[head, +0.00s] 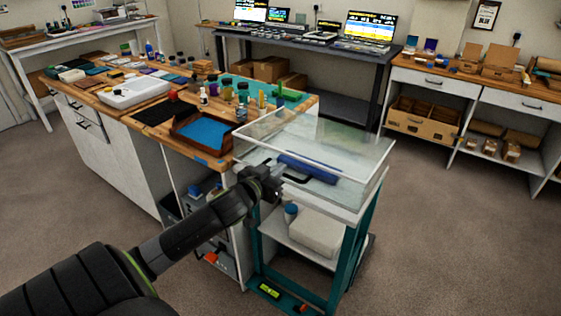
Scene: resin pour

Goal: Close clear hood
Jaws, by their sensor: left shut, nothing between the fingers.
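The clear hood (350,148) is a transparent box-like cover on top of a teal-framed cart (353,250), beside the right end of the workbench. A dark handle (297,178) shows at its near left part, and a blue object (312,167) shows through the clear walls. I cannot tell how far the hood is raised. My left gripper (274,188) is shut and empty at the near left side of the cart top, close to the hood's front. I cannot tell whether it touches the hood. My right gripper is not in view.
The wooden workbench (130,117) on the left holds bottles, a white tray (135,90) and a wooden tray with a blue sheet (205,131). The cart's lower shelf (283,231) bears a white container. Open carpet (440,240) lies to the right.

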